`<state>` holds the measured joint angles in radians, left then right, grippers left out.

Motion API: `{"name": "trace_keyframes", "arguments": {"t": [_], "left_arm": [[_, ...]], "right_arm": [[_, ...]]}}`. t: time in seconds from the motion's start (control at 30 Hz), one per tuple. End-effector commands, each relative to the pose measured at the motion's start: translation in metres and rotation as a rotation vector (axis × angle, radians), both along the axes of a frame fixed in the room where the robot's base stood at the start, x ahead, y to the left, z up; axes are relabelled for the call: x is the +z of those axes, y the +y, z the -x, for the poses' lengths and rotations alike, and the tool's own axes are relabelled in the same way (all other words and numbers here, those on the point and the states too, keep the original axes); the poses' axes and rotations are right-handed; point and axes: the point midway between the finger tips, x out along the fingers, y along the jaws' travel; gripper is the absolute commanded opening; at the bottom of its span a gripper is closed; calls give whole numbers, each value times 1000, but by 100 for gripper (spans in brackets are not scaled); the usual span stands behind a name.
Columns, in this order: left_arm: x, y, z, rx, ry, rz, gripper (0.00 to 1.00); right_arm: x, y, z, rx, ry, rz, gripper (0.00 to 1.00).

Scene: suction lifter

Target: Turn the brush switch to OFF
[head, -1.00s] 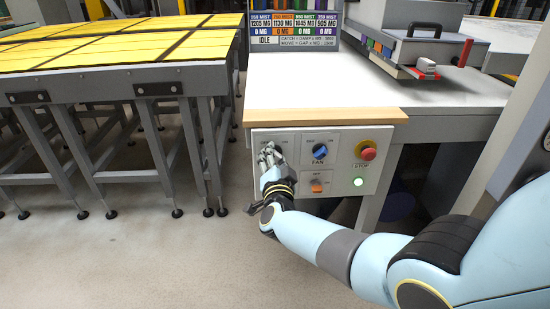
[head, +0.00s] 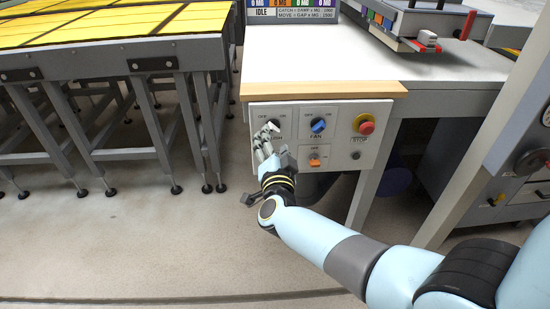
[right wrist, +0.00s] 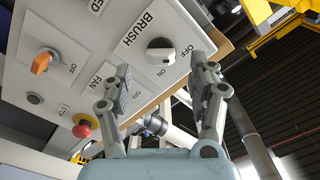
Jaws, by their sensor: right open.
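I cannot tell clearly which label the bar points at. In the head view the switch (head: 277,125) is at the panel's upper left, partly behind my fingers. My right gripper (head: 268,138) is open in front of it. Its two fingers (right wrist: 162,82) stand apart on either side of the knob's line in the wrist view, apparently short of it. My left gripper is not in view.
The grey control panel (head: 338,112) also has a blue FAN knob (head: 318,125), an orange knob (head: 314,162), a red stop button (head: 366,127) and a dark lamp (head: 356,154). A wooden table edge (head: 325,89) juts above it.

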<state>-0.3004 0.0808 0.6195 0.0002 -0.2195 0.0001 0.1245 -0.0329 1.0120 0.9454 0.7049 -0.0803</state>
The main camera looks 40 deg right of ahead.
Motion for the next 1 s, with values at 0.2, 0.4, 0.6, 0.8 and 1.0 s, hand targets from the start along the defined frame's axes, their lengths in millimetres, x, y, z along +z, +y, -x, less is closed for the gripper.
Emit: {"name": "trace_keyframes", "arguments": {"t": [0.2, 0.4, 0.6, 0.8, 1.0], "left_arm": [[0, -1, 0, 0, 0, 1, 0], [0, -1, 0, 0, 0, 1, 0], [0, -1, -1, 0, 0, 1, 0], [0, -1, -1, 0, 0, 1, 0], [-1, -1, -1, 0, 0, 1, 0]], "right_arm": [[-1, 25, 41, 0, 1, -4, 60], [0, 36, 58, 1, 0, -1, 60], [0, 37, 60, 1, -1, 0, 60], [0, 37, 60, 1, -1, 0, 60], [-2, 37, 61, 1, 2, 0, 60]]}}
